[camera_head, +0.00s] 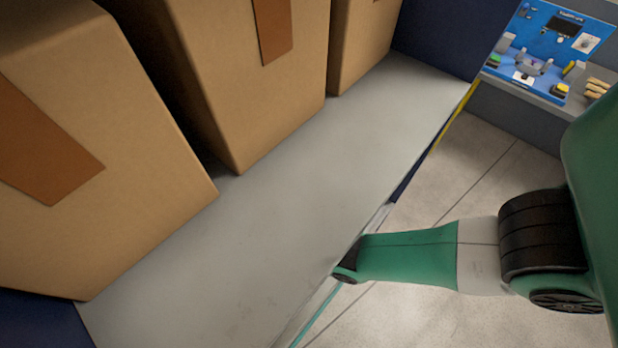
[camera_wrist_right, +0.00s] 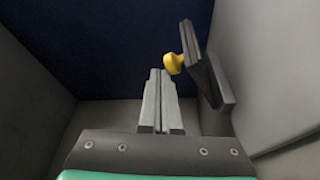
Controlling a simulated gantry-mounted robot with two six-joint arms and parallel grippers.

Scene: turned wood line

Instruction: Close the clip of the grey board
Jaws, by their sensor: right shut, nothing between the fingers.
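In the right wrist view my right gripper (camera_wrist_right: 159,76) is shut and empty, its two fingers together and pointing away from the camera. A dark grey clip lever (camera_wrist_right: 201,62) with a yellow knob (camera_wrist_right: 174,64) stands just right of the fingertips. The lever leans out at an angle from a grey block (camera_wrist_right: 223,88) beside a pale grey panel (camera_wrist_right: 268,70). I cannot tell for sure whether this panel is the grey board. The fingers look apart from the knob. In the head view the end of my green arm is hidden at the shelf edge, and my left gripper does not show.
In the head view large cardboard boxes (camera_head: 92,130) stand on a grey shelf (camera_head: 300,215). A blue station (camera_head: 545,50) with small items is at the far right. In the wrist view a dark blue wall (camera_wrist_right: 105,45) lies behind, and a grey side wall (camera_wrist_right: 30,90) is left.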

